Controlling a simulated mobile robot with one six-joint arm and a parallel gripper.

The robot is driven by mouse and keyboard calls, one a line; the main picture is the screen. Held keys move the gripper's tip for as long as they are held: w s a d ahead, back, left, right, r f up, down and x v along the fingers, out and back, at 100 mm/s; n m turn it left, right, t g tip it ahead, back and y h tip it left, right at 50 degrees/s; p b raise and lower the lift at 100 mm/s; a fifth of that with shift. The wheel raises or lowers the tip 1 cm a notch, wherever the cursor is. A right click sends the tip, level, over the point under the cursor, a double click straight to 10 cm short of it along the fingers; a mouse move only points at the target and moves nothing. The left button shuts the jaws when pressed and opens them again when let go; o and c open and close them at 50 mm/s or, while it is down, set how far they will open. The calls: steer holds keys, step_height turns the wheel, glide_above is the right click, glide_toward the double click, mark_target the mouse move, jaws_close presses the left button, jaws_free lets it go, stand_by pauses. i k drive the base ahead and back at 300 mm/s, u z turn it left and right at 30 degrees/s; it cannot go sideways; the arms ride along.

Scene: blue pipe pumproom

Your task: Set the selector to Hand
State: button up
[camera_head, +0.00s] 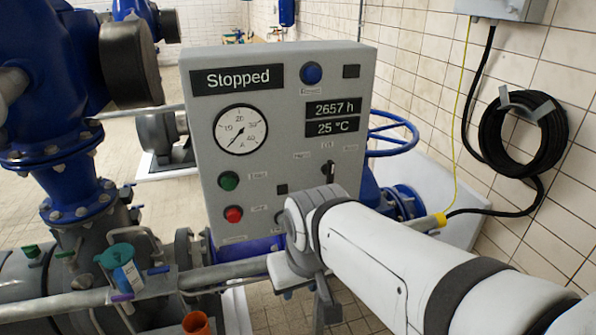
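The grey control panel (282,165) stands in the middle of the view, its front facing me. The selector (329,171) is a small black knob on the panel's right side, with small labels to its left, above it and to its right. It looks about upright, towards the top label; the labels are too small to read surely. My arm comes in from the lower right, and my gripper (305,290) hangs below its wrist, in front of the panel's lower edge. It is apart from the selector and below it. The fingers are partly hidden, so their opening is unclear.
The panel has a "Stopped" display (237,79), a gauge (240,130), a green button (229,181), a red button (233,214) and a blue lamp or button (311,73). Blue pipework (75,195) stands left. A blue handwheel (395,133) and a coiled black hose (523,134) are right.

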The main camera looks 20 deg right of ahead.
mark_target(328, 169)
steer(key=u, duration=0.05)
steer(key=k, duration=1.15)
steer(key=z, duration=0.6)
steer(key=i, duration=1)
steer(key=z, duration=0.1)
